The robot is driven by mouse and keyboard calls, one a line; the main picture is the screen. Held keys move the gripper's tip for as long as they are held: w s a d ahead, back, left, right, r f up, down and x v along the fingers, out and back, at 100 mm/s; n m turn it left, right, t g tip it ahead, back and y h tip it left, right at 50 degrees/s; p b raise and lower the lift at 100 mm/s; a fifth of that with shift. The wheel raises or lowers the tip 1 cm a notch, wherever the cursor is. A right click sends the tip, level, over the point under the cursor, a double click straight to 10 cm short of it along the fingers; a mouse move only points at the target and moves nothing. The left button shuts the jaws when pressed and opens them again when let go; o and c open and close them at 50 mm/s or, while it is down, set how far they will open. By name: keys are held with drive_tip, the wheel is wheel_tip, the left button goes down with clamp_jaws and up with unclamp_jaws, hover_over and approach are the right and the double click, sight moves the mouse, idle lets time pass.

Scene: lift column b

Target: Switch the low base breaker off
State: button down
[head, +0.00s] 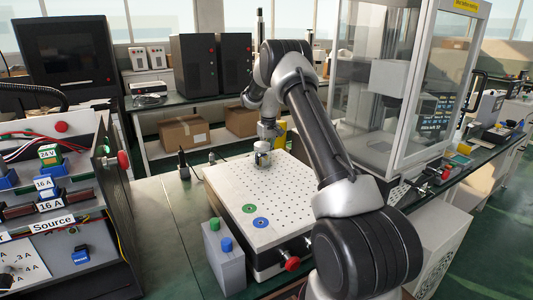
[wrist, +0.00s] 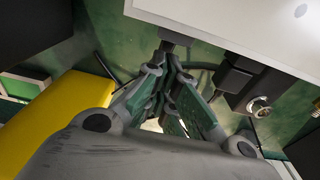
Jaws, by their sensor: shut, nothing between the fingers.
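My gripper (head: 262,158) is at the far edge of a white perforated plate (head: 245,181) in the head view. In the wrist view my gripper (wrist: 168,62) has its fingers closed together with nothing visible between them. A panel (head: 100,222) at the left of the head view carries blue, green and red parts with labels such as 16 A, 24 V and Source. A small blue part (head: 80,256) sits low on it. None of these is clearly marked as the low base breaker, and I cannot tell which it is. My gripper is well away from that panel.
A black part with a round metal end (wrist: 258,106) is right of my fingers, beneath a white edge (wrist: 235,28). A yellow block (wrist: 62,112) is at the left. A glass-walled cabinet (head: 385,90) stands right of my arm. A grey box (head: 224,262) stands before the plate.

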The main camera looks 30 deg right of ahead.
drive_tip(key=shift+s+r, duration=0.2)
drive_tip(key=shift+s, duration=0.25)
wheel_tip(320, 180, up, 12)
drive_tip(key=shift+s, duration=0.45)
idle(0.5)
